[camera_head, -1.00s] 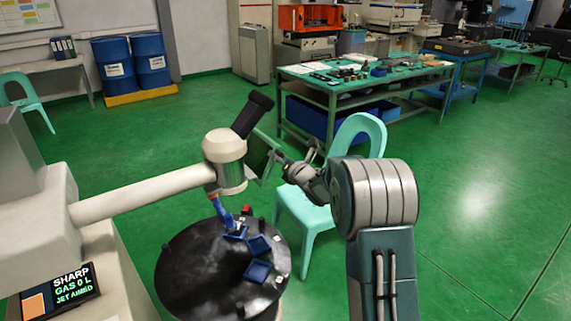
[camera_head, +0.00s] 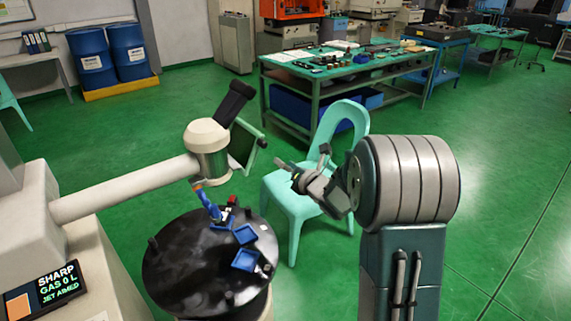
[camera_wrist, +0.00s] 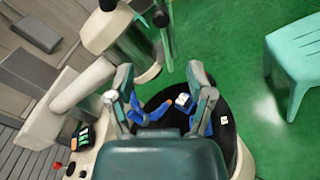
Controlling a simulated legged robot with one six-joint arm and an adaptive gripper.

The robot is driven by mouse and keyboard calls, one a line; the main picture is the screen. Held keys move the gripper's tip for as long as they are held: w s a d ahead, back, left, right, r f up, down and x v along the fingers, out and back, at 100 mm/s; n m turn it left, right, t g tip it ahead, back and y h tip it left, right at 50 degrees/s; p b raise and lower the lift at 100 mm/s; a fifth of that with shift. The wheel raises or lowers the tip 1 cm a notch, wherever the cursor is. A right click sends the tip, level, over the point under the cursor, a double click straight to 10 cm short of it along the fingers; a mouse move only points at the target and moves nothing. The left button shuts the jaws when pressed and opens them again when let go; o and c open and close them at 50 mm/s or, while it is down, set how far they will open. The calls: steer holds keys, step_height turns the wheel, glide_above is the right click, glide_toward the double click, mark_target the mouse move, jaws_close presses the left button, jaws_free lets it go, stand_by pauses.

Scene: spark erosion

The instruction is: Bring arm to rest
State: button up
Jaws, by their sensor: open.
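My gripper (camera_head: 302,167) is raised in the air in the head view, to the right of the microscope-like head (camera_head: 207,140) and in front of the pale green chair (camera_head: 296,203). In the wrist view my gripper (camera_wrist: 166,90) has its two fingers spread, with nothing between them. The round black table (camera_head: 180,265) is below and to the left of my gripper, apart from it. Blue trays (camera_head: 245,259) and a blue nozzle-like piece (camera_head: 208,204) are on or over this table.
A machine body with a screen (camera_head: 45,290) stands at the left, its thick pale arm (camera_head: 125,187) reaching over the table. A green workbench (camera_head: 345,62) with small parts is behind the chair. Blue drums (camera_head: 127,52) stand at the back left. Open green floor lies to the right.

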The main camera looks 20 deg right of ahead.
steer(key=s+a+r+m+g+h, duration=0.15)
steer(key=s+r+m+h, duration=0.25)
steer(key=s+m, duration=0.4)
steer(key=s+r+m+g+h, duration=0.3)
steer(key=s+r+m, duration=0.15)
steer(key=m, duration=0.55)
steer(key=s+a+f+m+g, duration=0.2)
steer(key=s+m, duration=0.5)
steer(key=s, duration=0.5)
steer(key=s+a+f+m+g+y, duration=0.1)
steer(key=s+a+m+g, duration=0.4)
steer(key=s, duration=0.7)
steer(key=f+m, duration=0.1)
steer(key=m, duration=0.1)
steer(key=shift+s+f+m, duration=0.15)
steer(key=shift+s+m, duration=0.1)
steer(key=shift+m, duration=0.15)
